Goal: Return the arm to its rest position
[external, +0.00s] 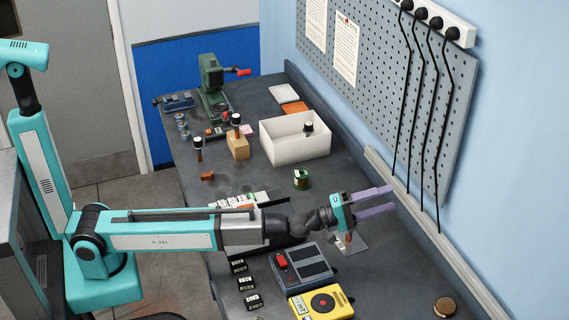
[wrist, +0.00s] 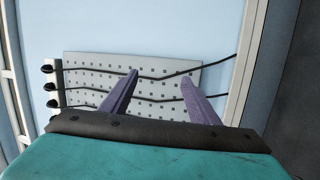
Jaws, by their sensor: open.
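My gripper (external: 375,201) is open and empty at the end of my teal arm. It is held out over the bench (external: 345,185), pointing right toward the wall with the pegboard. In the wrist view the two purple fingers of my gripper (wrist: 160,100) are spread apart, with nothing between them. Beyond them are the pegboard (wrist: 150,68) and its black cables. A small upright brown piece on a grey plate (external: 352,246) is just below my gripper, partly hidden by it.
A white open bin (external: 294,150) holds a black-topped piece. A wooden block (external: 238,152), a green jar (external: 301,179) and a green machine (external: 212,85) stand behind. A grey box (external: 303,268) and yellow meter (external: 321,304) sit in front. Cables hang by the pegboard (external: 375,70).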

